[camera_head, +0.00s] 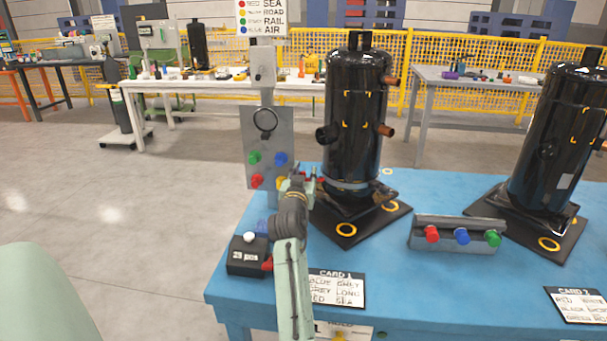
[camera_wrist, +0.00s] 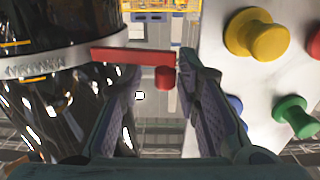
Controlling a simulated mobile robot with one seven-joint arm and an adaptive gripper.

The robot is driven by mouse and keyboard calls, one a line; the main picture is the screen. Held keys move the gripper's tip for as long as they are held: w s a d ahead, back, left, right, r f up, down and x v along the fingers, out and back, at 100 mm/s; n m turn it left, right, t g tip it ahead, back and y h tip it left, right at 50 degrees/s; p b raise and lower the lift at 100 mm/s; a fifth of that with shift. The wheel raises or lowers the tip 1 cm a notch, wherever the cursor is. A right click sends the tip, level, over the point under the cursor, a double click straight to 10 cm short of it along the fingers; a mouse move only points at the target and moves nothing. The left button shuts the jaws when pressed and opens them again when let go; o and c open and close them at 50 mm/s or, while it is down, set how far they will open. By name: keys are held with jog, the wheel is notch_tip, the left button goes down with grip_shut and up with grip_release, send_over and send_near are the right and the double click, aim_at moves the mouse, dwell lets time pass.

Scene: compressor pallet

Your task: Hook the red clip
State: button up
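In the wrist view the red clip (camera_wrist: 132,56) is a flat red bar with a short round stub hanging near its right end. Its left end lies against the grey band (camera_wrist: 45,70) around the black compressor (camera_head: 357,110); whether it is hooked there I cannot tell. My gripper (camera_wrist: 162,72) is open, one finger on each side of the stub, with a gap visible between them. The clip's right end is close to the right fingertip; contact is unclear. In the head view my gripper (camera_head: 312,180) is beside the compressor's lower left side, and the clip is hard to make out.
A grey panel (camera_head: 267,130) with green, blue, red and yellow knobs stands close to my gripper's left. A rail with coloured knobs (camera_head: 457,234), a dark box (camera_head: 247,256), cards and a second compressor (camera_head: 560,135) are on the blue table (camera_head: 390,290).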

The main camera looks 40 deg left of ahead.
jog(key=shift+s+a, duration=0.2)
jog(key=shift+s, duration=0.05)
jog(key=shift+s+d, duration=0.15)
jog(key=shift+s, duration=0.1)
jog(key=v, duration=0.7)
jog(key=shift+d, duration=0.35)
